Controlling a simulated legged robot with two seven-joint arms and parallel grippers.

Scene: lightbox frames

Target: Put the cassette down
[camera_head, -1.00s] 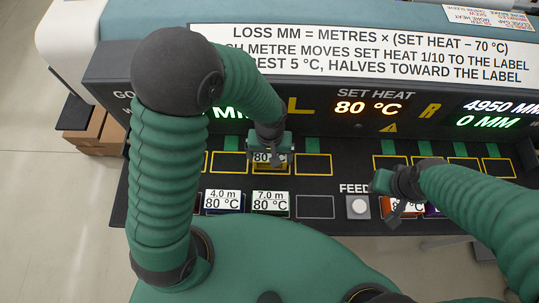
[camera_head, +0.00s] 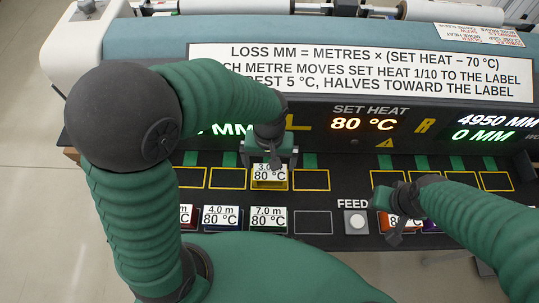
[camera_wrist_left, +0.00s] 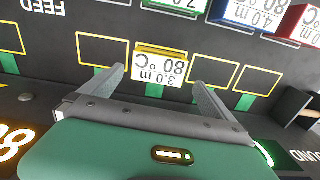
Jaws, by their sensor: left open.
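A yellow cassette (camera_head: 269,184) with a white label reading 3.0 m, 80 °C sits in a yellow-outlined slot of the upper row on the dark panel. It also shows in the left wrist view (camera_wrist_left: 161,66). My left gripper (camera_head: 270,161) is open at the cassette, on its far side. In the left wrist view the fingers (camera_wrist_left: 159,78) stand apart to either side of it, with gaps between. My right gripper (camera_head: 393,208) is over an orange-red cassette (camera_head: 400,224) in the lower row and partly hides it; its jaw state is unclear.
Other upper slots, such as the one to the right (camera_head: 311,180), are empty. Blue (camera_head: 221,217) and green (camera_head: 268,219) cassettes stand in the lower row, with an empty grey-outlined slot (camera_head: 313,222) beside them. A FEED button (camera_head: 356,222) lies right of that. The display panel rises behind.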

